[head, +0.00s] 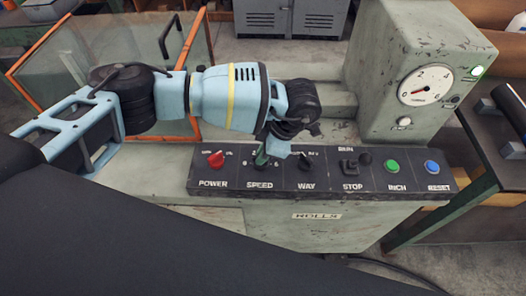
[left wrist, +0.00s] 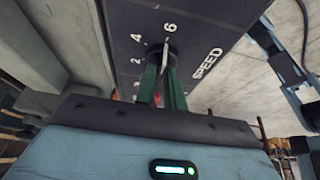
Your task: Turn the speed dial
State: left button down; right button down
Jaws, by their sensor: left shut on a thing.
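The speed dial (left wrist: 158,52) is a dark round knob on the black control panel, with the numbers 2, 4 and 6 and the word SPEED printed around it in the left wrist view. A pale line on the dial shows, but its exact setting is hard to tell. My left gripper (left wrist: 161,75) has its green fingers closed on the two sides of the dial. In the head view my left gripper (head: 261,157) reaches down to the panel above the SPEED label, and hides most of the dial.
On the panel (head: 225,190), a red POWER knob (head: 216,159) is left of the dial, and a black WAY knob (head: 306,162) is close on its right. The STOP switch (head: 349,166), green button (head: 393,166) and blue RESET button (head: 432,167) are further right. A gauge (head: 426,85) stands behind.

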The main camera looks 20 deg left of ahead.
pick_arm(q)
jog(key=c, duration=1.5)
grip_release()
jog(key=shift+r, duration=0.1)
jog(key=shift+v, duration=3.85)
